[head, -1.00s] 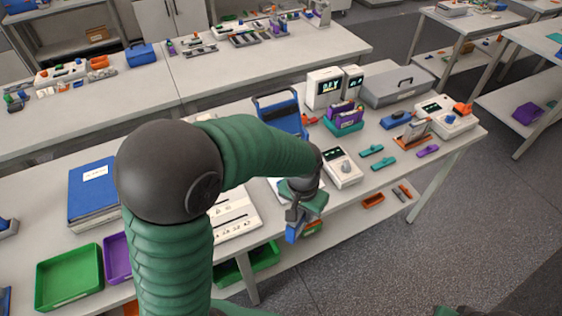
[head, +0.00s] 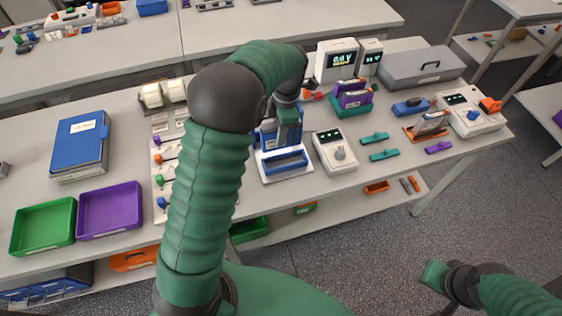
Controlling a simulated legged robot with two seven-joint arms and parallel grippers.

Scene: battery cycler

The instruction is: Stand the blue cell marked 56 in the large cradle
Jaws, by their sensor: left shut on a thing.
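The large cradle (head: 285,160), a blue frame on a white base, stands at the table's front edge, left of a white meter in the head view. My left gripper (head: 288,112) is over it, pointing down, shut on the blue cell (head: 290,133). The cell is upright within the cradle's outline; the gripper and frame cover much of it. I cannot tell whether it touches the cradle's base, and its number is not readable. My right gripper (head: 440,278) is low at the right, away from the table; its jaw opening is not clear.
A white meter (head: 334,152) stands close right of the cradle. Behind are a display unit (head: 336,62) and a teal rack (head: 351,104) with purple cells. Green (head: 43,227) and purple (head: 110,210) trays lie at the left. Small teal clips (head: 374,138) lie on the right.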

